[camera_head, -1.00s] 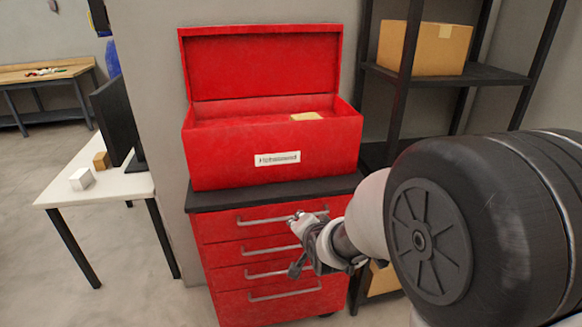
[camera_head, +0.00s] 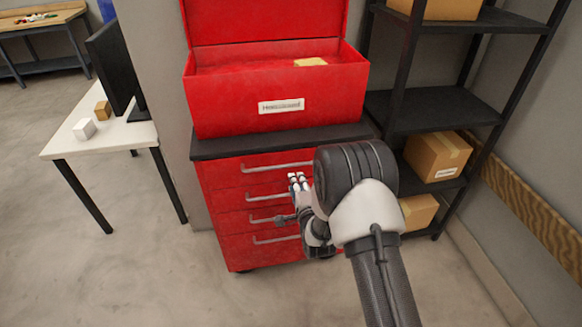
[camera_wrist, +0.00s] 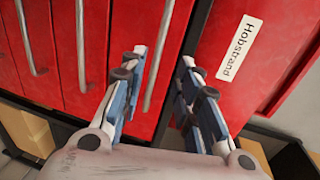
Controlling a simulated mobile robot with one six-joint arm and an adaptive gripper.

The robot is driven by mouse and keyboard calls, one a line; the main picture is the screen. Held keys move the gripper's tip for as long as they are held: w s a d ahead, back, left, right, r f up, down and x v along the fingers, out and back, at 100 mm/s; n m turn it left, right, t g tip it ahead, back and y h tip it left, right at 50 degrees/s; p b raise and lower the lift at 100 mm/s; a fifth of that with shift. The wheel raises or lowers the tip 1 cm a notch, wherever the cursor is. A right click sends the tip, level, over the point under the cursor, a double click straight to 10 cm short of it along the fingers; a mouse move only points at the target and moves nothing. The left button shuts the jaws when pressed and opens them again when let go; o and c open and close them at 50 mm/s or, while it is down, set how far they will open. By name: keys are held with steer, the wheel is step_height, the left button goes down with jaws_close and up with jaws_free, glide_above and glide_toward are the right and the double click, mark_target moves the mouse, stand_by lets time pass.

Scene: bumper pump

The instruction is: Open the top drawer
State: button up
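The red cabinet has several drawers. The top drawer (camera_head: 225,177) is closed, just below the black countertop, with a grey horizontal bar handle (camera_head: 265,168). My gripper (camera_head: 298,180) is in front of the cabinet, over the right part of the upper drawers in the head view. In the wrist view my gripper (camera_wrist: 163,62) is open, its two fingers apart. The top drawer's handle (camera_wrist: 158,65) appears between them in the picture, closer to the left finger. I see no clear contact with it. My arm hides the right side of the drawers in the head view.
An open red toolbox (camera_head: 230,102) with a white label stands on the black countertop (camera_head: 225,147). A black shelf (camera_head: 450,110) with cardboard boxes (camera_head: 436,156) stands at the right. A white table (camera_head: 120,135) is at the left. The floor before the cabinet is clear.

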mark_target(290, 166)
steer(key=b+x, duration=0.3)
steer(key=x, duration=0.9)
steer(key=shift+w+a+f, duration=0.1)
steer(key=shift+w+f, duration=0.05)
steer(key=shift+w, duration=0.2)
jaws_close()
